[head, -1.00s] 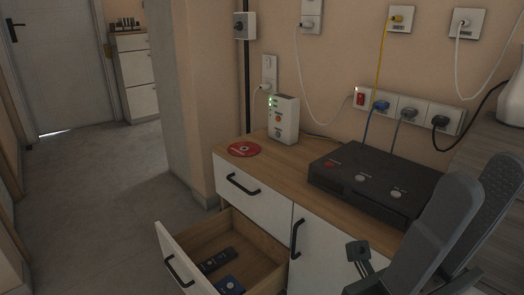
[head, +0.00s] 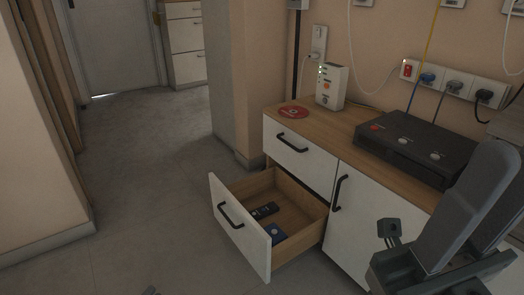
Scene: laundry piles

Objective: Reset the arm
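My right arm (head: 465,215) comes in from the lower right, folded up in front of the cabinet's right side. Its small dark end part (head: 389,229) is in front of the white cabinet door. I cannot make out its two fingers or any gap between them, and no object shows in it. A small grey tip (head: 150,291) just shows at the bottom edge, left of the middle. It may be the end of my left gripper, but too little of it shows to tell its state.
The lower drawer (head: 240,228) stands open with a black remote (head: 265,211) and a blue item (head: 275,233) inside. A black box (head: 416,149), a white router (head: 332,87) and a red disc (head: 293,112) lie on the cabinet top (head: 330,122). The floor on the left is clear.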

